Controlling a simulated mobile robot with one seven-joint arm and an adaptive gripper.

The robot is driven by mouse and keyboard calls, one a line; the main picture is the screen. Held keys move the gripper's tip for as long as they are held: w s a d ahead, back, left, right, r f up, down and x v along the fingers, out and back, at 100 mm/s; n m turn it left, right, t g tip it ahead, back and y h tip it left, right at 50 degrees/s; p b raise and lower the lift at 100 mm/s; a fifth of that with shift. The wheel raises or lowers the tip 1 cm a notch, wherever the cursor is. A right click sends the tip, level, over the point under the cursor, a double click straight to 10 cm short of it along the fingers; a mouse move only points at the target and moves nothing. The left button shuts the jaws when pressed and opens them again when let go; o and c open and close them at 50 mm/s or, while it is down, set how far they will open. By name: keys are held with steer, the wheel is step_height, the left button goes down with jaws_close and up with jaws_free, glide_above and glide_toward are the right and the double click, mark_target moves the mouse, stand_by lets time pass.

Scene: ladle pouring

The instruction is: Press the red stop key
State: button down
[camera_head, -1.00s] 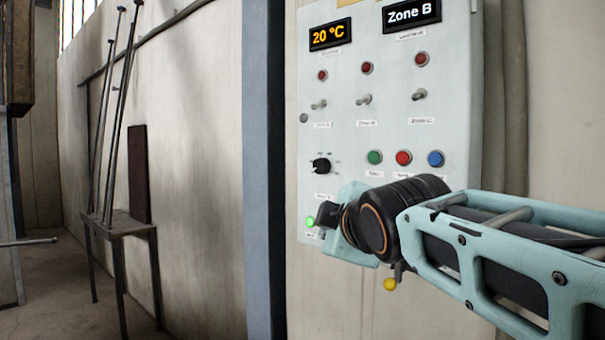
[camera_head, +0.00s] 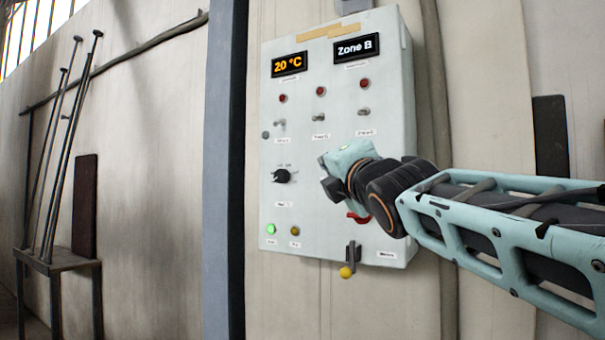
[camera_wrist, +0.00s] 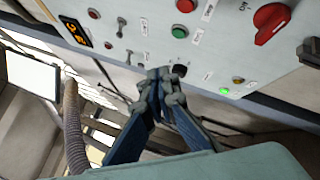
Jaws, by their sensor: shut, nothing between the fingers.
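The red stop key (camera_wrist: 186,5) is a round red button, cut by the top edge of the wrist view, beside a green button (camera_wrist: 180,31) on the pale control panel (camera_head: 300,225). In the head view my arm hides both. My gripper (camera_wrist: 160,74) is shut and empty, with its fingertips in front of the panel. In the wrist view the tips appear below the green button and beside a black knob (camera_wrist: 180,71), apart from the red key in the picture. Their distance from the panel surface cannot be told. The fingertips are hidden in the head view.
The panel also carries a black selector knob (camera_head: 282,176), toggle switches, red lamps, a lit green light (camera_head: 271,229), an amber one (camera_head: 295,231) and a red rotary handle (camera_head: 357,218). A yellow-ended lever (camera_head: 346,271) sticks out below. A stand (camera_head: 60,261) with long rods is at left.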

steer(key=shift+s+r, duration=0.1)
steer(key=shift+r, duration=0.1)
stand_by(0.3)
steer(key=w+d+p, duration=0.5)
steer(key=w+p, duration=0.2)
steer(key=p, duration=0.2)
steer(key=shift+d, duration=0.2)
steer(key=shift+w, duration=0.2)
stand_by(1.3)
steer(key=shift+w+d, duration=0.2)
